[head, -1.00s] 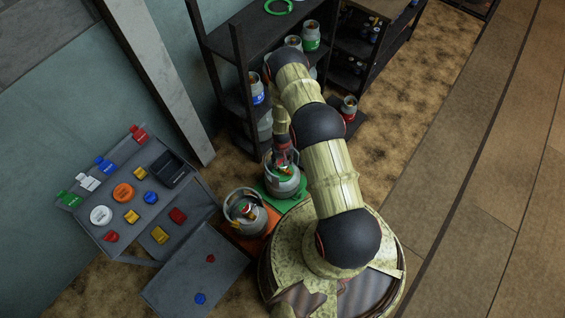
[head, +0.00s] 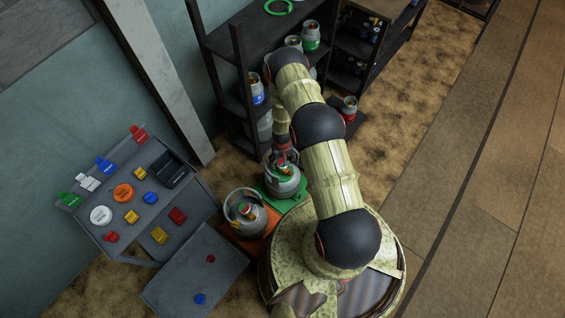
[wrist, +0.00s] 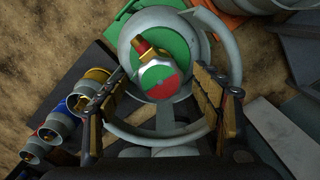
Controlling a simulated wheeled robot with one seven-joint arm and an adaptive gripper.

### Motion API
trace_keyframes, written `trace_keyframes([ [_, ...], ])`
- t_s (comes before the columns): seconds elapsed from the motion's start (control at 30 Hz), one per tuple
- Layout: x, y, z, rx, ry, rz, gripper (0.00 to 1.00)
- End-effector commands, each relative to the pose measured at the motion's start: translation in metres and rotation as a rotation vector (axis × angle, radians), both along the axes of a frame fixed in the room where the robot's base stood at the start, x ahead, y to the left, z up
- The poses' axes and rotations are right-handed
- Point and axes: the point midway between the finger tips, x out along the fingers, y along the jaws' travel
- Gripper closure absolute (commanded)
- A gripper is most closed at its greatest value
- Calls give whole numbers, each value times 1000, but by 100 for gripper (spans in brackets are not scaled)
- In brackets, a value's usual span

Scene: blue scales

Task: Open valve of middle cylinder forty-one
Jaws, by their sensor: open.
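The middle cylinder (head: 286,187) is grey with a green band and stands upright on a green mat (head: 262,191) on the floor. In the wrist view the cylinder (wrist: 181,40) shows a green top inside a grey ring collar. Its valve (wrist: 158,80) has a brass and red fitting and a round face part red, part green, part white. My gripper (wrist: 162,88) is open above it, one finger on each side of the valve, apart from it. In the head view the gripper (head: 281,150) is partly hidden by my arm. The number forty-one is not readable.
Another cylinder (head: 238,222) stands on an orange mat at the lower left. A red-marked cylinder (head: 349,110) stands at the right. A dark shelf (head: 240,60) with cylinders rises behind. A grey panel (head: 148,215) with coloured buttons is at the left.

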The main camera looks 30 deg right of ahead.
Motion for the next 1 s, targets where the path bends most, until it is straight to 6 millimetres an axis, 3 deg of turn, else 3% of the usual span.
trace_keyframes([
  [0.27,1,0,19,-1,-2,0,34],
  [0.7,1,0,93,0,-1,1,34],
  [1.0,0,0,118,0,1,0,34],
])
